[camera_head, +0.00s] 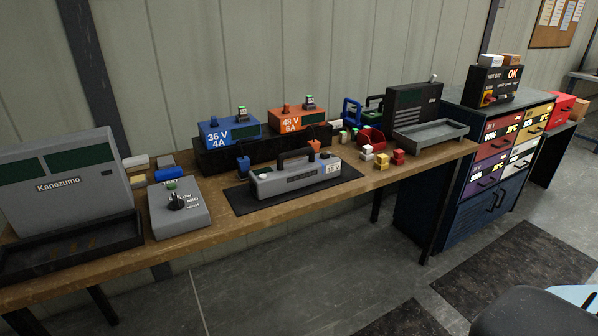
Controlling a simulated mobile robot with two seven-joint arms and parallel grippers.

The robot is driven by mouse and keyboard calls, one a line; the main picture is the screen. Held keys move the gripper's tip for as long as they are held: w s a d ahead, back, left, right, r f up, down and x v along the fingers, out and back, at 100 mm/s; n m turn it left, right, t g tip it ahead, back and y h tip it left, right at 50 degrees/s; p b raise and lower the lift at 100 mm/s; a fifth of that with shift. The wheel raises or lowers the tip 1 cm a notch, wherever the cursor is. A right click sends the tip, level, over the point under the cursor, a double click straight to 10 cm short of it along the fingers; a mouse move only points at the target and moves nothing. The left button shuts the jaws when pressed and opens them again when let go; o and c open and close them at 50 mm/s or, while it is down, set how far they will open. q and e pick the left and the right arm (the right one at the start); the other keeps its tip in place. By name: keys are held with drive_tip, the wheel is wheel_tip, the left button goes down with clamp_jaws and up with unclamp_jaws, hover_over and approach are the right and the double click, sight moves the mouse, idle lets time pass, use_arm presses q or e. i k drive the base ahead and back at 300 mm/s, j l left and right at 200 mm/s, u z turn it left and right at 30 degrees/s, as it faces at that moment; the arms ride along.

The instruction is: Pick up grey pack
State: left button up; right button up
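The grey pack (295,179) is a long grey case with a black carry handle on top and a small label at its right end. It lies on a black mat (246,204) near the front edge of the wooden bench, towards the middle of the view. A blue connector piece (243,164) and an orange one (314,147) stand close behind its two ends. Neither of my grippers is in view, and nothing is holding the pack.
The wooden bench (224,226) also carries a grey test box (179,208) with a knob to the left. A blue 36 V charger (229,134) and an orange 48 V charger (298,122) stand behind. Small blocks and a grey tray (430,134) are to the right.

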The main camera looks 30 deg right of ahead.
sight(282, 178)
drive_tip(key=l+u, duration=0.2)
drive_tip(key=l, duration=0.4)
drive_tip(key=l+u, duration=0.2)
drive_tip(key=l, duration=0.45)
drive_tip(key=l+u, duration=0.25)
drive_tip(key=l, duration=0.4)
drive_tip(key=l+u, duration=0.2)
drive_tip(key=l, duration=0.4)
drive_tip(key=k+l+u, duration=0.2)
drive_tip(key=l, duration=0.4)
